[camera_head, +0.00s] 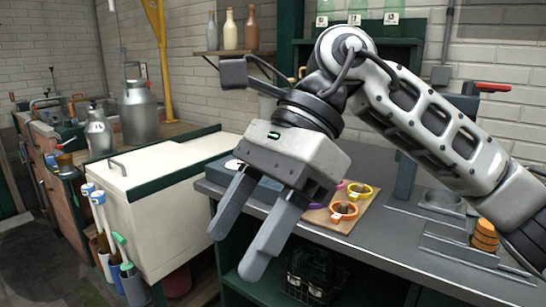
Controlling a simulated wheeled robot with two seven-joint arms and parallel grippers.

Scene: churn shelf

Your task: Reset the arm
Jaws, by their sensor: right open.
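My right arm (430,120) reaches in from the right edge and bends at the top middle. My right gripper (240,238) hangs from it in the middle of the view, in front of the grey worktop. Its two fingers point down and to the left, apart from each other, and nothing shows between them. The gripper covers part of the worktop's front left corner. My left gripper is not in view.
A grey worktop (385,238) holds a board with orange (343,211) and yellow (359,189) rings and stacked orange discs (485,235). A white chest (165,215) stands left. Milk cans (140,115) stand behind it. A shelf (235,53) holds bottles.

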